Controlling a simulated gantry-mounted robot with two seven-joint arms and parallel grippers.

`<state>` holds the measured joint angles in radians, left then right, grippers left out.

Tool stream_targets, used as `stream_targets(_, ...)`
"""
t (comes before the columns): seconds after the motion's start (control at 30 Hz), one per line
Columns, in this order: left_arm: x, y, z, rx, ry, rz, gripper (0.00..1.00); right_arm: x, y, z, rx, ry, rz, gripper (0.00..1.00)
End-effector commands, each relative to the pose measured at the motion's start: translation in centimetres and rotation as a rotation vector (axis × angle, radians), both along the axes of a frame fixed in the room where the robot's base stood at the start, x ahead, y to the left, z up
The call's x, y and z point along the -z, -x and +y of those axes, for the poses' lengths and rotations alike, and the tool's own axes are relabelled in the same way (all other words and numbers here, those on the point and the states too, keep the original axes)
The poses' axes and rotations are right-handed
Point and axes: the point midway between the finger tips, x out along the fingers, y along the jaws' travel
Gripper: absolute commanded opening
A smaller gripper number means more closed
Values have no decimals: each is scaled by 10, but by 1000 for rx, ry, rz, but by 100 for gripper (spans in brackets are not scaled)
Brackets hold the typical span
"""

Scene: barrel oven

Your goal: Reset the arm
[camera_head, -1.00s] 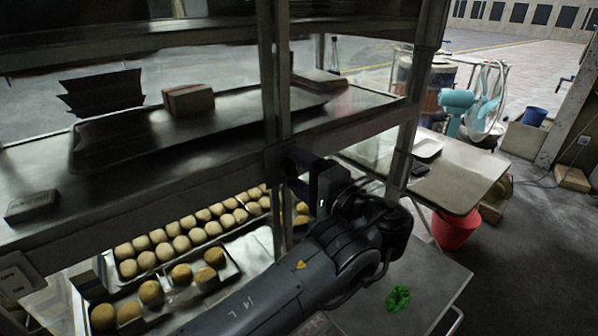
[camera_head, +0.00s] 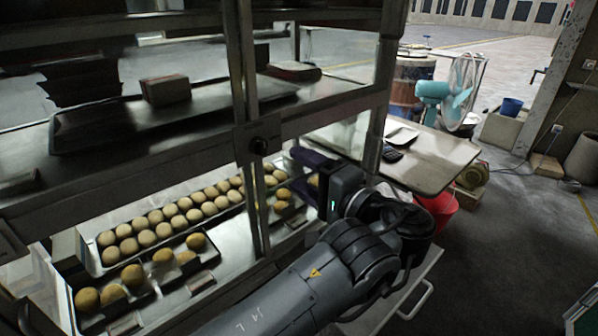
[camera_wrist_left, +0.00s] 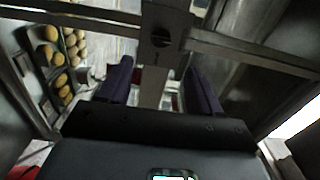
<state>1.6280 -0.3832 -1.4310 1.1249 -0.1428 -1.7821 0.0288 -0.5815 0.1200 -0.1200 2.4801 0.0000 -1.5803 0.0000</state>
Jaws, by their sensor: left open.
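My left gripper (camera_head: 312,172) is in front of the metal rack, just right of its middle upright post, in the head view. In the left wrist view its two purple fingers (camera_wrist_left: 160,85) are spread wide, with nothing held between them. The post (camera_wrist_left: 163,45) with a dark round knob shows beyond and between the fingers; I cannot tell whether they touch it. My left arm (camera_head: 300,290) comes in along the bottom of the head view. My right gripper is not in view.
Trays of round buns (camera_head: 185,212) lie on the lower shelf, left of the gripper. A cardboard box (camera_head: 166,90) sits on the upper tray. A side table (camera_head: 440,160) stands right, with a red bucket (camera_head: 440,207) below its edge. Open floor lies at far right.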

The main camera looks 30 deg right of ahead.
Motion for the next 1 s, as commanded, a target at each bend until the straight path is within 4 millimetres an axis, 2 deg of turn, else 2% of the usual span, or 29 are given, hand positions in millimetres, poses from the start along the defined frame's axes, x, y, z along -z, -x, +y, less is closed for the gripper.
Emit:
stream_targets(0.33,0,0,0,0,1,2,64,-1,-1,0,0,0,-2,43)
stream_targets(0.47,7,0,0,15,21,39,64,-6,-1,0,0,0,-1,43)
stream_targets(0.57,22,3,-1,45,64,113,64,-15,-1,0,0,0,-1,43)
stream_targets(0.77,69,18,4,128,245,369,64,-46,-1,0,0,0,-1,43)
stream_targets(0.87,92,29,15,156,378,508,64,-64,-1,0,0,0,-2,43)
stream_targets(1.0,118,43,39,159,574,675,64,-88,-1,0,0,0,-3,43)
